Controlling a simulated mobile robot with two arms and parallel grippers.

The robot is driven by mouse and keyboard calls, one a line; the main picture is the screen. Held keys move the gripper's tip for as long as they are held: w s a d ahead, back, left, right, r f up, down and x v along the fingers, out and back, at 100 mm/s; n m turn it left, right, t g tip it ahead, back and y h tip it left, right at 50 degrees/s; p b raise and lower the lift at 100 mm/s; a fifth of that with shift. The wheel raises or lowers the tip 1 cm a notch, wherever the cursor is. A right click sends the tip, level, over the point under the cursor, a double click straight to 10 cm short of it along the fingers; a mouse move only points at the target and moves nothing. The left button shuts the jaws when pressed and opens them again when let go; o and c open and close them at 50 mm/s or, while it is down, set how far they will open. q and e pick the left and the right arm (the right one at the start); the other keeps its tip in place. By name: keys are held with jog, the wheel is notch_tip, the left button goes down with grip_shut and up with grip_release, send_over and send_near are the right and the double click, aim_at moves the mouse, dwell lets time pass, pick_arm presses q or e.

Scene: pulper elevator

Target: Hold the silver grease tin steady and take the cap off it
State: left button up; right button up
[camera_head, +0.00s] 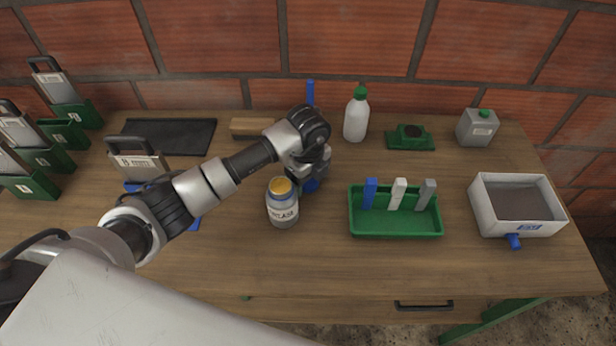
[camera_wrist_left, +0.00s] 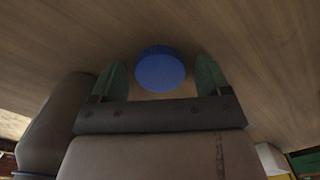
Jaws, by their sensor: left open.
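The silver grease tin (camera_head: 283,210) stands upright on the wooden table near the middle, with a labelled front. Its top is uncovered and shows a yellow-orange surface inside. A round blue cap (camera_head: 311,186) is off the tin, just right of it and partly hidden under my left gripper (camera_head: 310,181). In the left wrist view the blue cap (camera_wrist_left: 160,70) lies in the gap between the two green fingertips of my left gripper (camera_wrist_left: 161,76), apparently on the table. Gaps show on both sides, so the gripper is open. My right gripper is not in view.
A green tray (camera_head: 395,232) with several upright blocks is to the right. A white box (camera_head: 517,228) stands at the far right. A white bottle (camera_head: 356,117) and a grey can (camera_head: 478,128) stand at the back. The front middle of the table is clear.

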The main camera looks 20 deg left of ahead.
pick_arm(q)
jog(key=shift+r, duration=0.1)
notch_tip(320, 180, up, 12)
jog(key=p, duration=0.9)
jog(key=shift+p, duration=0.4)
